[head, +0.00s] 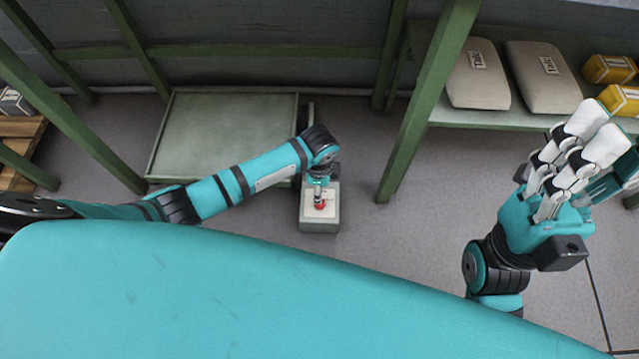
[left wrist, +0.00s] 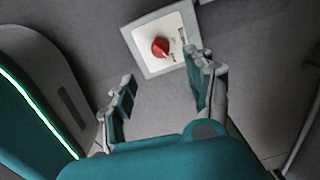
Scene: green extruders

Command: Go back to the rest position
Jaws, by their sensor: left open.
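My left gripper (left wrist: 165,88) is open and empty in the left wrist view, its two fingers wide apart. Beyond the fingertips is a red knob (left wrist: 160,47) on a pale square panel (left wrist: 140,42). Nothing is between the fingers. In the head view my left arm reaches in from the left and bends down at its end, with the left gripper (head: 319,182) above the grey box (head: 319,226) that carries the red knob (head: 320,206). My right gripper (head: 585,150) is raised at the right, with pale fingers; its opening is unclear.
A green-framed shelf (head: 470,117) at the upper right holds two grey sacks (head: 478,75) and yellow boxes (head: 608,69). A green post (head: 420,110) stands right of the grey box. A low platform (head: 215,125) lies behind my left arm. Grey floor is clear between the post and my right arm.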

